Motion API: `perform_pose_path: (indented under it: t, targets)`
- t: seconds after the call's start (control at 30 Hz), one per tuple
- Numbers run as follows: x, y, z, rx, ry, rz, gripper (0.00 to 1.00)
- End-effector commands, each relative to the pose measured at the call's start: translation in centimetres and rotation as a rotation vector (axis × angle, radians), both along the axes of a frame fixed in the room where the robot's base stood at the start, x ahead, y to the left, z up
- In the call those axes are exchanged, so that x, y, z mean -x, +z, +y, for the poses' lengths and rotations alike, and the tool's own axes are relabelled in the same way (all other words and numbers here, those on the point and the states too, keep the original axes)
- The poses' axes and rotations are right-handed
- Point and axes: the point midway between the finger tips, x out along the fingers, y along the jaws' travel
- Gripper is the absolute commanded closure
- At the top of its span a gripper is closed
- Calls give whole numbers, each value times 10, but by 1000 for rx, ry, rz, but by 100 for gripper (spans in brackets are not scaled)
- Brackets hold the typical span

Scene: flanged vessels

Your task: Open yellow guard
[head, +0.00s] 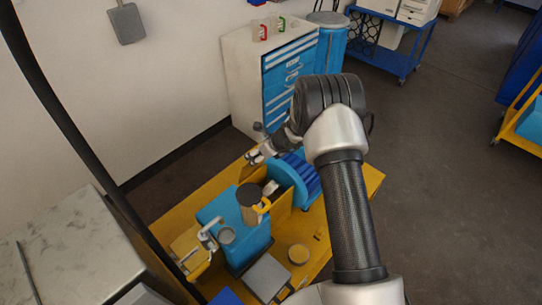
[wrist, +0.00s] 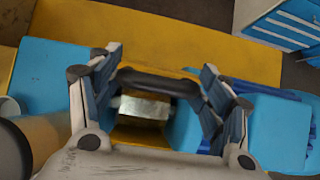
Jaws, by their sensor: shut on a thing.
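The yellow guard (head: 281,217) sits between a blue machine body (head: 236,240) and a blue ribbed motor (head: 305,176). A yellow part of it also shows in the wrist view (wrist: 138,135), below a dark bar (wrist: 158,82) that looks like its handle. My gripper (head: 255,157) is over the far side of the guard in the head view. In the wrist view my gripper (wrist: 160,62) has its fingers on both ends of the dark bar and is shut on it. A metal piece (wrist: 145,107) shows inside the guard. The guard's hinge is hidden.
The machine stands on a yellow base (head: 345,205). A dark-topped cylinder (head: 252,194) and a pipe flange (head: 299,254) are close by. A cabinet with blue drawers (head: 290,75) and a blue bin (head: 329,45) stand behind.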

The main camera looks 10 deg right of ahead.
Motion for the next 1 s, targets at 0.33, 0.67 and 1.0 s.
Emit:
perform_pose_path:
  t: [0.33,0.67,1.0]
  targets:
    - [-48,11,31,3,11,-16,72]
    - [-68,8,44,3,12,-19,72]
    - [-72,7,46,3,12,-20,72]
